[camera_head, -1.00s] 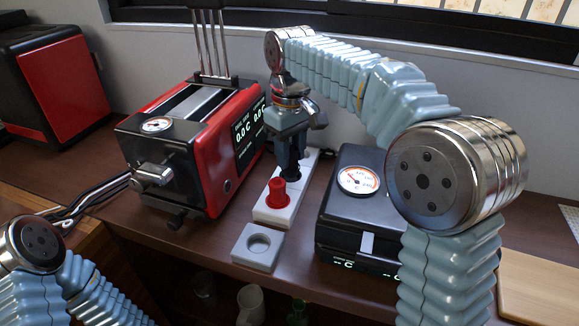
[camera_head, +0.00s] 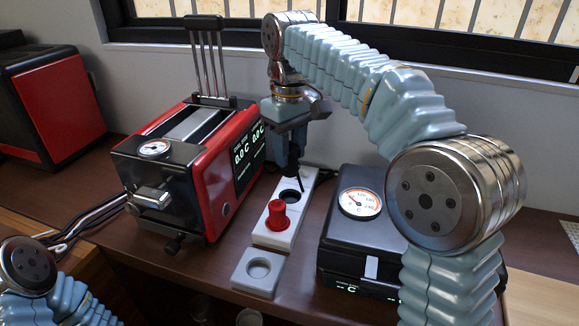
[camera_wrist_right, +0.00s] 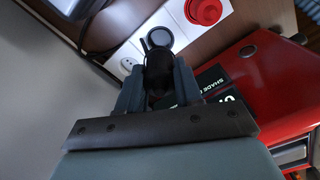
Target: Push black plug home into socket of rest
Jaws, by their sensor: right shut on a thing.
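My right gripper (camera_head: 288,165) points down above the far part of a white socket strip (camera_head: 262,236). It is shut on the black plug (camera_wrist_right: 158,78), which shows between the fingers in the wrist view. In the head view the fingers mostly hide the plug. A red plug (camera_head: 277,214) stands upright in the strip's nearer socket. My left gripper is out of view.
A pale block (camera_head: 257,272) with an empty round recess lies in front of the strip. A red toaster (camera_head: 226,185) stands close on the left, a black box with a dial (camera_head: 340,235) close on the right. A wooden board (camera_head: 540,300) lies far right.

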